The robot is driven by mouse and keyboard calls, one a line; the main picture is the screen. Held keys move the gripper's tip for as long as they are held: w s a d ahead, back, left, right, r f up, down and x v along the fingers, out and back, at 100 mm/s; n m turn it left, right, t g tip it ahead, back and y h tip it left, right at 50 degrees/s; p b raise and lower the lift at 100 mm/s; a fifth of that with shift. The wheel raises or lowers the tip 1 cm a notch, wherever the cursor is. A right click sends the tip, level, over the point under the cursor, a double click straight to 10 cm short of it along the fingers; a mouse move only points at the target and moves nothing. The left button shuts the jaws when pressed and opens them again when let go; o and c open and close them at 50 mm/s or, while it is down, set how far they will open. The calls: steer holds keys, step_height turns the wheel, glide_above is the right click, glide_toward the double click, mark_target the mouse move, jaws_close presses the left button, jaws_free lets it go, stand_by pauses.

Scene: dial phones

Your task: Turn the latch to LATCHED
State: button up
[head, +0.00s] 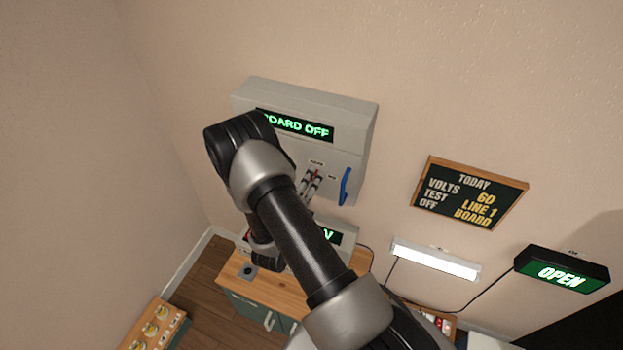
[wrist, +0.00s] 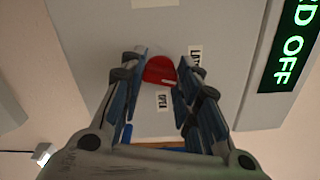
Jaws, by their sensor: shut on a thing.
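The latch is a red round knob (wrist: 159,70) on the front of a grey wall box (head: 355,125). In the wrist view it sits between the fingertips of my gripper (wrist: 161,76), which is shut on it. A pale mark shows on the knob's lower right part, roughly between the OPEN label (wrist: 164,100) below and a partly covered label starting "LAT" (wrist: 196,62) to the right. In the head view my gripper (head: 311,183) reaches the box front, and my arm hides part of the box. The knob's exact angle is hard to tell.
A blue handle (head: 346,186) stands right of the latch on the box. A green BOARD OFF display (head: 300,126) is above. Below are a second display (head: 332,236) and a wooden-topped cabinet (head: 285,285). A chalkboard (head: 468,193) hangs to the right.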

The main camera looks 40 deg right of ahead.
steer(key=shift+n+p, duration=0.3)
steer(key=shift+n, duration=1.4)
steer(key=o, duration=1.1)
steer(key=shift+c, duration=0.2)
steer(key=v, duration=1.2)
